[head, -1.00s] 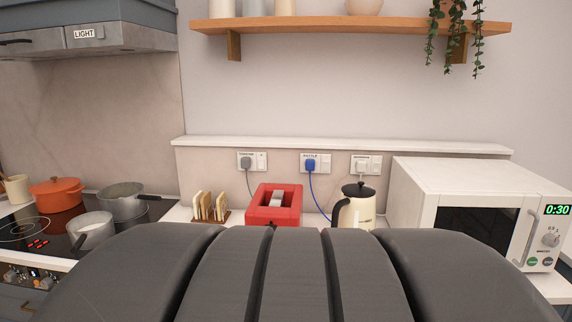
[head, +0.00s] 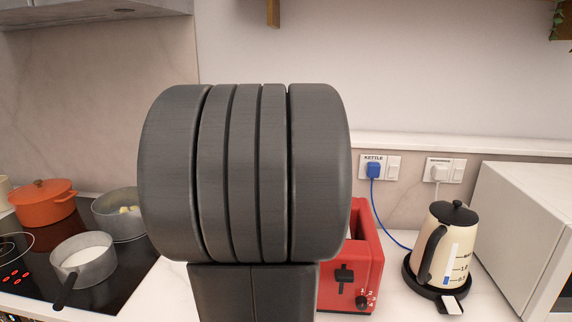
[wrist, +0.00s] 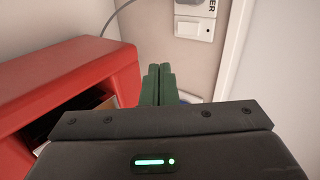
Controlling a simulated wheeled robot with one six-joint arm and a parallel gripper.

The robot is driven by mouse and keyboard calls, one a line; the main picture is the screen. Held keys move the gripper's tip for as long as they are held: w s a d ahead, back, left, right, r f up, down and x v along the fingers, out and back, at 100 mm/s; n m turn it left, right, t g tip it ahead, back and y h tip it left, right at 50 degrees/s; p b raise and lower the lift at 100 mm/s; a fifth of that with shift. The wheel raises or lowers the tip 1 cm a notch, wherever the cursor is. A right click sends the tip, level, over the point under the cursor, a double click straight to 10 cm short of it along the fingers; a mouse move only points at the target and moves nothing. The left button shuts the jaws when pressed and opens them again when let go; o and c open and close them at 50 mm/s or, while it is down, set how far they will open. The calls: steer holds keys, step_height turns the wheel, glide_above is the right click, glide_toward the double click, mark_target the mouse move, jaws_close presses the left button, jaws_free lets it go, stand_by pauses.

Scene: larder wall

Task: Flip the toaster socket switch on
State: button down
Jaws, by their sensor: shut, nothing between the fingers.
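The red toaster (head: 365,262) stands on the counter in the head view, partly hidden behind my arm. Its red body (wrist: 75,85) fills the left of the wrist view. A white socket plate (wrist: 190,25) is on the wall at the top of the wrist view, cut off by the edge. Its label ends in "ER", and it carries a rocker switch (wrist: 187,28) whose position I cannot tell. My gripper (wrist: 162,70) has its green fingers closed together and empty, below and apart from the plate. In the head view my arm hides the toaster socket and the gripper.
The kettle socket with its blue plug (head: 373,170) and another socket (head: 440,171) are right of my arm. The cream kettle (head: 450,245) and microwave (head: 530,235) stand further right. Pans (head: 85,260) and an orange pot (head: 43,205) are on the hob at left.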

steer(key=shift+w+a+r, duration=0.15)
steer(key=shift+w+r, duration=0.1)
steer(key=shift+w, duration=0.2)
steer(key=shift+w+a+r, duration=0.1)
steer(key=shift+w+r, duration=0.1)
steer(key=shift+w, duration=0.2)
steer(key=w+r+p+x, duration=0.1)
steer(key=p+x, duration=0.3)
steer(key=x, duration=0.9)
steer(key=shift+w+r, duration=0.25)
steer(key=shift+w, duration=0.1)
steer(key=shift+f, duration=0.1)
